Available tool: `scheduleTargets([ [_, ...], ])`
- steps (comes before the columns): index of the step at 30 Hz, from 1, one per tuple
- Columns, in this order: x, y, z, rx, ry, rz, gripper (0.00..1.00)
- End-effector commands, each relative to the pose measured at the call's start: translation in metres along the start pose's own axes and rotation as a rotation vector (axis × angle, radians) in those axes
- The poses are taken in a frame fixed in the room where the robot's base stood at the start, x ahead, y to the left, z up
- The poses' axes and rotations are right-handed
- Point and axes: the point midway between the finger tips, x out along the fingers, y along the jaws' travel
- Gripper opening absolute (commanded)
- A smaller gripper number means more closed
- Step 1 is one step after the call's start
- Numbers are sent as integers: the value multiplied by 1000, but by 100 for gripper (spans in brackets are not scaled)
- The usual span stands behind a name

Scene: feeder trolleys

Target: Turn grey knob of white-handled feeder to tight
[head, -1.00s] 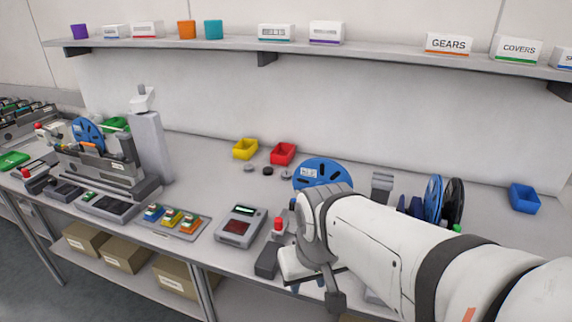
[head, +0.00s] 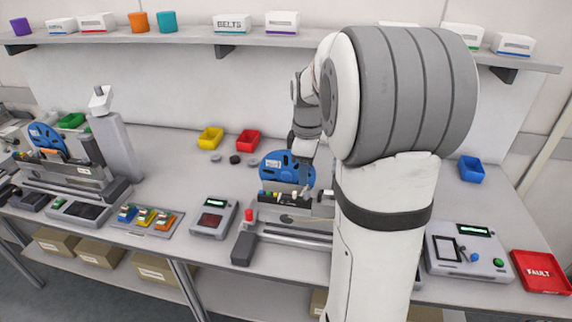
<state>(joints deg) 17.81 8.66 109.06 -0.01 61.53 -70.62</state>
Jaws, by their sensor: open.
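A feeder (head: 285,218) stands on the bench in the middle of the head view, with a blue reel (head: 275,166) behind its dark top. Small coloured parts, including green, yellow and white ones, sit along that top. I cannot tell which part is a white handle, and I cannot pick out the grey knob. My gripper (head: 305,188) points down at the right side of the reel, over the right part of the feeder top. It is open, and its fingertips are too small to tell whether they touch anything. My arm hides the feeder's right end.
A red-topped post (head: 249,215) and dark block (head: 244,248) stand left of the feeder. A grey meter box (head: 214,217) is further left. Yellow (head: 210,138) and red (head: 248,140) bins are behind. A tester (head: 466,252) and red FAULT tray (head: 541,271) lie right.

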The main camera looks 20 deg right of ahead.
Motion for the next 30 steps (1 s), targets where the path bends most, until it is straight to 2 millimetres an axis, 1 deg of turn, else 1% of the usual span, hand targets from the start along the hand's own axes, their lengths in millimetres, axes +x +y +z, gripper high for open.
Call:
scheduleTargets([
  [1, -2, 8, 2, -25, -3, -8, 41],
  [5, 6, 14, 4, -63, -5, -16, 41],
  [8, 18, 14, 4, -67, -5, -17, 41],
  [15, 57, 13, 4, -66, -5, -16, 41],
  [18, 69, 13, 4, -66, -5, -16, 41],
  [23, 77, 13, 3, -66, -4, -13, 41],
  [30, 78, 13, 3, -67, -4, -12, 41],
])
